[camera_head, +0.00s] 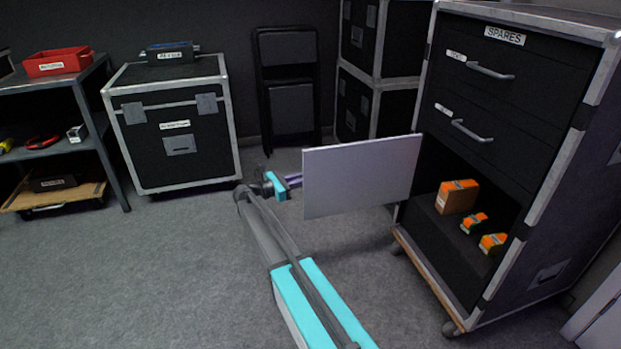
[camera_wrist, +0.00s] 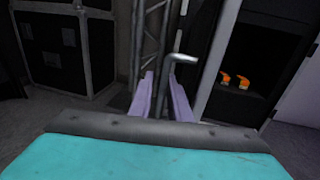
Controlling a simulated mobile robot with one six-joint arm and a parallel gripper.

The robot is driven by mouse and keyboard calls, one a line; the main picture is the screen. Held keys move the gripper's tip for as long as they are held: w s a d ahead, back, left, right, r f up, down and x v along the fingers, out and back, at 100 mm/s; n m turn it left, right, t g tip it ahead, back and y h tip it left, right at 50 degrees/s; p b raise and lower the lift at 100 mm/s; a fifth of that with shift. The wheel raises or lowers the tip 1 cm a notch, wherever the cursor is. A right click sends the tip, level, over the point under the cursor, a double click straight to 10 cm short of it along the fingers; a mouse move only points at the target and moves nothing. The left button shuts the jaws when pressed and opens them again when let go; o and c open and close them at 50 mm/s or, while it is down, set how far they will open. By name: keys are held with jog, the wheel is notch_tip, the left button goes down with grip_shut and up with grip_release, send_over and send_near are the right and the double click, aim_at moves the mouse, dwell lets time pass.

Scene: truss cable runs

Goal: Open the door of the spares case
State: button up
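The spares case (camera_head: 560,150) stands at the right, with a "SPARES" label above two drawers. Its lower door (camera_head: 362,175) is swung wide open and sticks out to the left, its pale face towards the head camera. My gripper (camera_head: 293,181) is at the door's free end, on its far side, with the fingertips partly hidden. In the wrist view its two purple fingers (camera_wrist: 163,90) stand apart. The door's bent metal handle (camera_wrist: 182,59) rises between or just beyond them; contact cannot be told. The door edge (camera_wrist: 222,60) shows to the right.
Orange-topped boxes (camera_head: 457,196) sit in the open compartment. A black flight case (camera_head: 175,130), a shelf (camera_head: 95,90) and folded chairs (camera_head: 290,95) line the back. More stacked cases (camera_head: 375,100) stand behind the door. The floor at front left is clear.

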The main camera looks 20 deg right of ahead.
jog(key=s+a+p, duration=0.1)
jog(key=a+p, duration=0.1)
jog(key=a, duration=1.1)
jog(key=shift+s+a+p, duration=0.15)
jog(key=shift+a+p, duration=0.05)
jog(key=shift+p, duration=0.15)
jog(key=shift+d, duration=0.1)
